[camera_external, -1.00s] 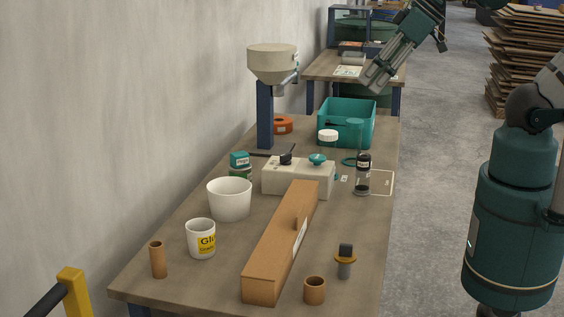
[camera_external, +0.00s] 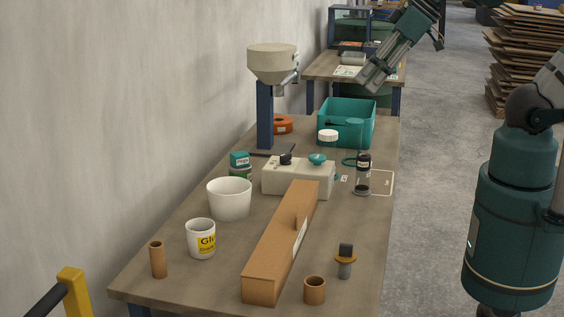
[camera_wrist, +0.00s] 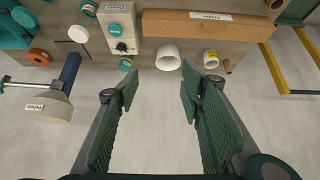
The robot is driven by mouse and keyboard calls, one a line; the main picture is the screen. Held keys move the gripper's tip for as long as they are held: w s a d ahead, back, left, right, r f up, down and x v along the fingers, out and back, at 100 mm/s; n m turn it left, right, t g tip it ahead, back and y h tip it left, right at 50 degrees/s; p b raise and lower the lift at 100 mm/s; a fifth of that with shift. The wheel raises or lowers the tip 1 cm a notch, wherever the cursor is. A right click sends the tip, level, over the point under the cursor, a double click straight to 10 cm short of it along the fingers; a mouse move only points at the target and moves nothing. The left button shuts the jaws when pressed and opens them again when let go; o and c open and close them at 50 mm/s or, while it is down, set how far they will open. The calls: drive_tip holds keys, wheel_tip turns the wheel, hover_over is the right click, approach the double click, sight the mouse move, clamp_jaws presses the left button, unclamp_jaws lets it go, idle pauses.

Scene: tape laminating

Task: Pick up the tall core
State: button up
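The tall core (camera_external: 157,260) is a slim brown cardboard tube. It stands upright at the table's front left corner, beside the glue cup (camera_external: 201,239). A shorter, wider core (camera_external: 314,290) stands at the table's front edge.
A long cardboard box (camera_external: 281,246) lies between the two cores. A white tub (camera_external: 229,199) stands behind the glue cup. A wall (camera_external: 110,120) runs along the table's left side. A hopper (camera_external: 272,64) on a blue post and a teal bin (camera_external: 331,134) stand further back.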

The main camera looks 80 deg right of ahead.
drive_tip(key=w+a+n, duration=0.1)
drive_tip(key=w+a, duration=0.3)
drive_tip(key=w, duration=0.3)
drive_tip(key=w+a+n, duration=0.1)
drive_tip(key=w+a, duration=0.2)
drive_tip(key=w, duration=0.4)
drive_tip(key=n+g+y+b, duration=0.2)
drive_tip(key=n+g, duration=0.1)
drive_tip(key=n, duration=0.2)
hover_over(159, 244)
drive_tip(key=s+d, duration=0.2)
wheel_tip(159, 244, down, 26)
drive_tip(key=shift+w+a+f, duration=0.15)
drive_tip(key=shift+f, duration=0.1)
drive_tip(key=shift+a+f, duration=0.3)
drive_tip(key=shift+f, duration=0.2)
drive_tip(key=shift+w, duration=0.1)
drive_tip(key=shift+x, duration=1.25)
drive_tip(key=shift+f, duration=0.1)
